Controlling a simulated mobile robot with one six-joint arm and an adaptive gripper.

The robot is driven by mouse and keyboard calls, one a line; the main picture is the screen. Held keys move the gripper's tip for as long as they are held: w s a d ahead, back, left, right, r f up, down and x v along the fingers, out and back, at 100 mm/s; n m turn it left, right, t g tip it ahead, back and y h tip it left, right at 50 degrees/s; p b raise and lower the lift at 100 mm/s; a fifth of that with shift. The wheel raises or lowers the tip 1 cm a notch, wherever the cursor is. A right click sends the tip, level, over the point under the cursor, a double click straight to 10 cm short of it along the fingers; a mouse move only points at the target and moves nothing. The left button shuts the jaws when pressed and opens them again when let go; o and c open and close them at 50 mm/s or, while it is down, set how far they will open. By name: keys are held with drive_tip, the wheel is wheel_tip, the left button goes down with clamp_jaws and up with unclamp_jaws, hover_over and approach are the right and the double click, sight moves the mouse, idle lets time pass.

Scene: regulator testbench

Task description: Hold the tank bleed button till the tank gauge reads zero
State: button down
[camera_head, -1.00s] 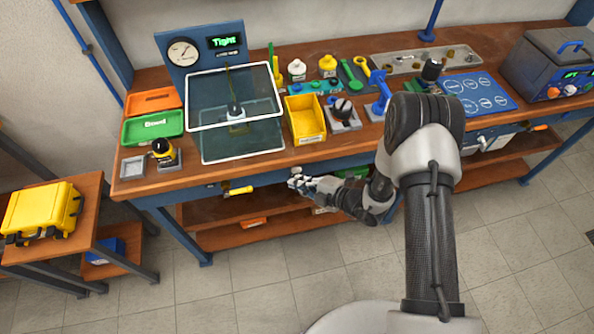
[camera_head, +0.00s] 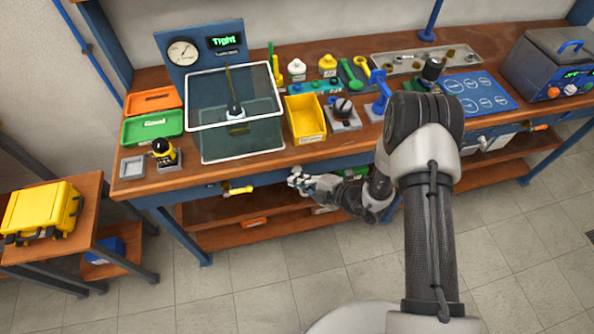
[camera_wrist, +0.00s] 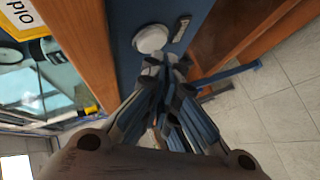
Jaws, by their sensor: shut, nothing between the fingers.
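A round white button (camera_wrist: 150,38) sits on the blue front panel beneath the bench top in the wrist view, with a small label plate (camera_wrist: 181,29) beside it. My gripper (camera_wrist: 164,64) is shut and empty, its fingertips at the button's lower edge; I cannot tell whether they press it. In the head view my gripper (camera_head: 295,178) is at the bench's front edge and hides most of the button. The round gauge (camera_head: 182,52) is on the blue back panel behind the glass tank (camera_head: 240,144); its needle is too small to read surely.
A green display (camera_head: 225,42) reads "Tight". A yellow bin (camera_head: 305,119) stands on the bench (camera_head: 225,168) above my gripper. A yellow handle (camera_head: 238,190) sticks out of the bench front to the left. Free floor lies in front.

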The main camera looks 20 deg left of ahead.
drive_tip(key=shift+w+a, duration=0.3)
drive_tip(key=shift+w, duration=0.2)
idle(2.7)
drive_tip(key=shift+s+d, duration=0.5)
drive_tip(key=shift+s, duration=0.3)
drive_tip(key=shift+s+d+p, duration=0.2)
drive_tip(key=shift+s+d, duration=0.25)
drive_tip(key=shift+s, duration=0.25)
drive_tip(key=shift+s+d+p, duration=0.25)
drive_tip(key=shift+s+d, duration=0.15)
drive_tip(key=shift+s, duration=0.35)
drive_tip(key=shift+s+d+p, duration=0.2)
drive_tip(key=shift+s+d, duration=0.25)
drive_tip(key=shift+s, duration=0.25)
